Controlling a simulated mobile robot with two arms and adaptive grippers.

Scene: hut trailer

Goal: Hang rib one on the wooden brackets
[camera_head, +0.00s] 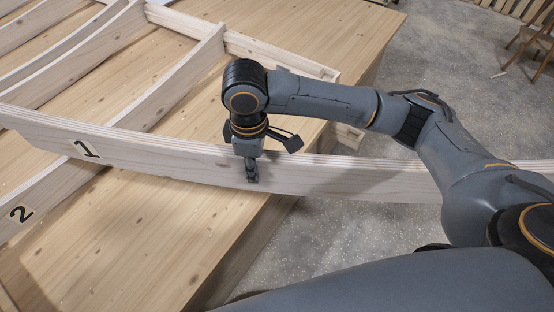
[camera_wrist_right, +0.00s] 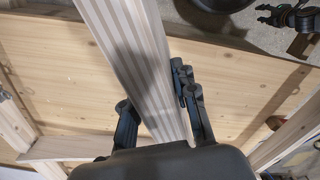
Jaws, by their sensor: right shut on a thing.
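Rib one (camera_head: 190,161) is a long, pale, gently curved wooden beam marked "1". It stands on edge across the head view, above the table, and its right part reaches out past the table edge over the floor. My right gripper (camera_head: 251,172) comes down on it from above and is shut on it near the middle of the view. In the right wrist view, the layered top edge of rib one (camera_wrist_right: 135,62) runs between the two fingers (camera_wrist_right: 160,100). I cannot clearly identify the wooden brackets.
The wooden table (camera_head: 140,245) carries a frame of other ribs, including one marked "2" (camera_head: 42,193). A short wood end (camera_head: 346,136) sticks out behind rib one. The grey floor (camera_head: 440,110) is open on the right, with a wooden chair (camera_head: 535,42) far back.

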